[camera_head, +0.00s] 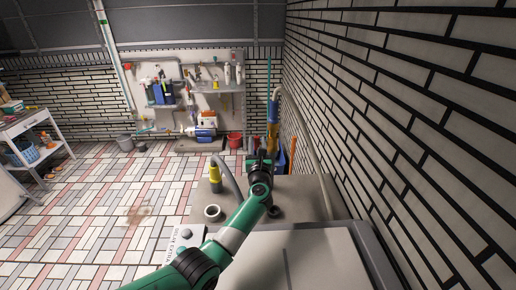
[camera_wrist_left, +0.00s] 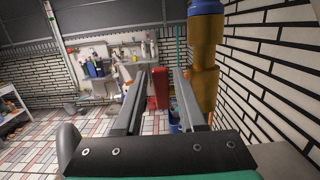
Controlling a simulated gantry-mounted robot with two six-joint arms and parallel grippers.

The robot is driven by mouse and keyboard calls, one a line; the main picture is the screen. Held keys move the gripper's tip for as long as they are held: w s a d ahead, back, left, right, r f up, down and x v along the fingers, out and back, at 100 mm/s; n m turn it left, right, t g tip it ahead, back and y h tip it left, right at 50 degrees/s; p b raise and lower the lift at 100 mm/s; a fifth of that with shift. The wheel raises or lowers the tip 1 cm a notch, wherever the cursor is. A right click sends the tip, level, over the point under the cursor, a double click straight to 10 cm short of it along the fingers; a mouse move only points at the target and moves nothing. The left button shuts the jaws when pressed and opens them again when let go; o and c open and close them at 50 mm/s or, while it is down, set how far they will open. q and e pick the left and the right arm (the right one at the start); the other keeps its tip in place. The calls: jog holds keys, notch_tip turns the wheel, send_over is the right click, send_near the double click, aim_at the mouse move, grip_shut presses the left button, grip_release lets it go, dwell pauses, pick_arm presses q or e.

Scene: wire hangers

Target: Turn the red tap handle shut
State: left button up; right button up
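A brass-coloured tap body (camera_head: 273,136) with a blue top stands by the right wall in the head view, and it fills the upper right of the left wrist view (camera_wrist_left: 205,65). A red upright piece, apparently the tap handle (camera_wrist_left: 158,88), shows between my left fingers just left of the brass body. I cannot tell whether it touches a finger. My right gripper is not in view.
A grey pipe (camera_head: 300,125) curves from the tap along the brick wall. A grey hose with a yellow end (camera_head: 215,178) and a white ring (camera_head: 212,212) are on the counter (camera_head: 310,190) below. A shelf with bottles (camera_head: 215,88) stands far back.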

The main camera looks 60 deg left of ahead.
pick_arm(q)
jog(key=p+v, duration=0.4)
jog(key=v, duration=0.4)
jog(key=shift+d, duration=0.25)
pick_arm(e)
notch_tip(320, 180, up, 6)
pick_arm(q)
jog(key=shift+s, duration=0.15)
